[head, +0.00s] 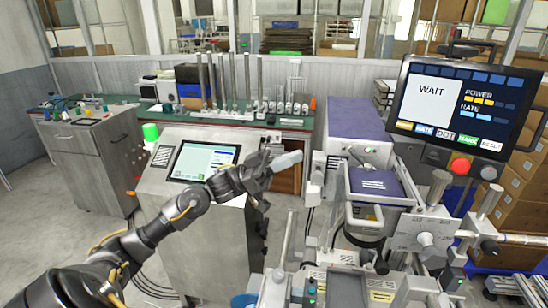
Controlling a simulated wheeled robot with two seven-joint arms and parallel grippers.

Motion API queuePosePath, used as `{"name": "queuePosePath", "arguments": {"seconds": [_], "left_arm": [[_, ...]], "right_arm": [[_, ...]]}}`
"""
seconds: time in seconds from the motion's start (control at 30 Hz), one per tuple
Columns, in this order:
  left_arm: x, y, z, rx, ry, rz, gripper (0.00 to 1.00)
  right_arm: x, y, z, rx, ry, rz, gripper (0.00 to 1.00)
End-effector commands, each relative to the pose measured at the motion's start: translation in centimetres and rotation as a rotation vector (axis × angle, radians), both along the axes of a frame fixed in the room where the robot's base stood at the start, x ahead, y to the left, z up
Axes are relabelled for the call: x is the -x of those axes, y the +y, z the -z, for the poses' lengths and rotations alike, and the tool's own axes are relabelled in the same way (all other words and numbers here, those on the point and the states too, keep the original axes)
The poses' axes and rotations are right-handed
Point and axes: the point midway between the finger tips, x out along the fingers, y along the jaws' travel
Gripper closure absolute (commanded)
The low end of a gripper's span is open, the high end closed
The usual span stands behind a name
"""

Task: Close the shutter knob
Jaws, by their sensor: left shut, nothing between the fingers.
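My left arm reaches in from the lower left, and its gripper (268,170) is shut and empty in the middle of the head view. It is beside a pale grey, rounded bar (287,160), left of the film machine; I cannot tell whether they touch. The film machine (415,232) fills the right half, with a round light knob (425,240) and a black knob (490,248) on its front. I cannot tell which part is the shutter knob, or whether it is closed. My right gripper is not in view.
A screen reading WAIT (436,92) hangs at the upper right, above a red button (459,165). A steel console with a tilted display (204,161) and a green lamp (150,131) stands behind my left arm. A green bench (290,122) runs behind.

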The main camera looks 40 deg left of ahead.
Motion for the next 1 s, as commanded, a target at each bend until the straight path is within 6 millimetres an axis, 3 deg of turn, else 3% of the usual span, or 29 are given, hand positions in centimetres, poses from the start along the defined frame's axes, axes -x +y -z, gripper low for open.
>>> {"name": "queuePosePath", "arguments": {"seconds": [0.03, 0.17, 0.2, 0.4, 0.87, 1.0], "left_arm": [[-0.4, -0.9, -1.3, 0.001, -0.003, 0.002, 1.00], [-1.3, -2.7, -2.2, 0.001, -0.001, 0.001, 1.00], [-1.4, -2.7, -0.9, 0.000, 0.007, -0.001, 1.00], [-1.5, -3.0, 1.5, 0.001, 0.003, -0.002, 1.00], [-1.5, -3.1, 2.4, 0.000, 0.000, -0.002, 1.00], [-2.1, -4.1, 4.0, 0.004, 0.000, 0.016, 1.00]], "right_arm": [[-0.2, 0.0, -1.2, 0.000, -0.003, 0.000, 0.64], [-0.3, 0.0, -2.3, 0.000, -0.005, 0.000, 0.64], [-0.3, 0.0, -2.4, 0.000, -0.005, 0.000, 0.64], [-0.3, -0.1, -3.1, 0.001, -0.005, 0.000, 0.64], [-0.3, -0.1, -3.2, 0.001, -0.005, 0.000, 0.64], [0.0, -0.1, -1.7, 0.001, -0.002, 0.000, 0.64]]}}
